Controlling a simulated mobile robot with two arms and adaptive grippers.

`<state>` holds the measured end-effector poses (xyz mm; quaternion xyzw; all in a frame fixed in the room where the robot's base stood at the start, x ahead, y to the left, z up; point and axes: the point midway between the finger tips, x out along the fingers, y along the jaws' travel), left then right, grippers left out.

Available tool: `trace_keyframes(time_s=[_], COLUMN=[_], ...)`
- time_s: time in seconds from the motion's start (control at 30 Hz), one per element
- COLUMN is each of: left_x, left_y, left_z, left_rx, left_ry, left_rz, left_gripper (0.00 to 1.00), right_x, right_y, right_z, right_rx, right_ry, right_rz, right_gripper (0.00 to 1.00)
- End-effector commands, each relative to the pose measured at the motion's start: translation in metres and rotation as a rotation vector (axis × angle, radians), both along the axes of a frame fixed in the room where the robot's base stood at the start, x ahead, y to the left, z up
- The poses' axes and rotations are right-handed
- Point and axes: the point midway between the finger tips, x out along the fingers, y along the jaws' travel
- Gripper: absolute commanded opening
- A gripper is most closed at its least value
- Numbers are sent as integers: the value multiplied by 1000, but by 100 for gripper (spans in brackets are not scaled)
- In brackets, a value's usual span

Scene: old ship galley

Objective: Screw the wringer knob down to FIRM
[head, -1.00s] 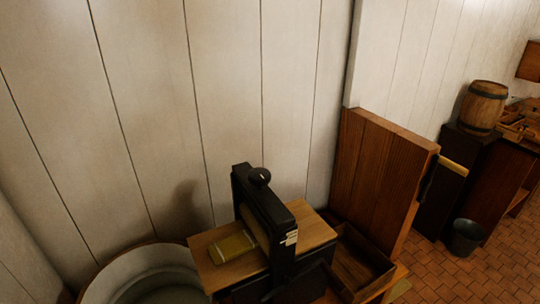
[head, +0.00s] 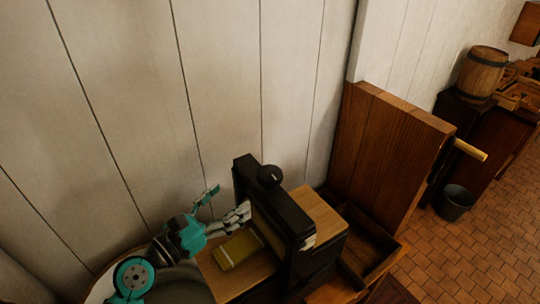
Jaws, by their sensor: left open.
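The wringer (head: 275,215) is a black upright frame with wooden boards on both sides. My left gripper (head: 229,199), on a teal arm, is open and empty to the left of the frame, above the left board. It is apart from the knob, lower and to its left. The rollers are mostly hidden by the frame. My right gripper is not in view.
A yellow block or folded cloth (head: 238,249) lies on the left board. A pale tub (head: 108,277) stands behind my arm. To the right are an open wooden box (head: 358,243), a tall wooden panel (head: 385,150) with a projecting handle (head: 471,150), a bucket (head: 454,203) and a barrel (head: 482,73).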

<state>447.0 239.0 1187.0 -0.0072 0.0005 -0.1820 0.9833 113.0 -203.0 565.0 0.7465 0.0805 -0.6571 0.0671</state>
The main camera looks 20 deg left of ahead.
Motion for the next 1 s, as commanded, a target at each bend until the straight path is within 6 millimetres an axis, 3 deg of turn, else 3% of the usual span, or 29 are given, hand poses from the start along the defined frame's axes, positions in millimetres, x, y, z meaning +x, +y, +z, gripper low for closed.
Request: trace_keyframes(time_s=[0.33,0.47,0.7,1.0], left_x=[65,92,133,153], left_y=[-26,-36,-53,-61], left_z=[5,4,3,0], left_rx=[2,3,5,7], left_ry=[-2,0,0,1], left_rz=[-2,-4,-3,-2], left_gripper=[75,75,75,75], right_x=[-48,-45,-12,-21], right_y=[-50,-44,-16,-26], right_z=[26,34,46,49], right_rx=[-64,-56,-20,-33], right_ry=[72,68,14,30], right_rz=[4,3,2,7], right_gripper=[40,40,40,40])
